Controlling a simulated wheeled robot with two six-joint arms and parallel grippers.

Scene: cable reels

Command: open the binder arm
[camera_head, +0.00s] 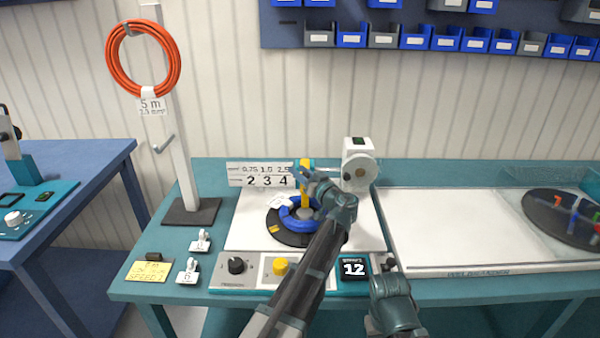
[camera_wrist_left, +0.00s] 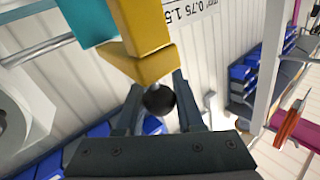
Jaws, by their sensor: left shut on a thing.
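The binder arm is a yellow bar (camera_head: 304,198) that stands over the coil platform, with a teal part at its top. In the left wrist view the yellow arm (camera_wrist_left: 146,32) ends in a black ball knob (camera_wrist_left: 160,99). My left gripper (camera_head: 308,180) is at the arm in the head view, and its fingers (camera_wrist_left: 155,105) are closed on the knob. A coil of blue cable (camera_head: 290,222) lies on the dark round platform below, partly hidden by my left arm. My right gripper (camera_head: 389,268) is low at the bench's front, its fingers too small to judge.
A grey-white round unit (camera_head: 360,168) stands just right of the binder arm. A control panel with a black knob (camera_head: 236,265), a yellow button (camera_head: 280,266) and a display showing 12 (camera_head: 354,269) lines the front. A stand holds an orange coil (camera_head: 112,62) at the left.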

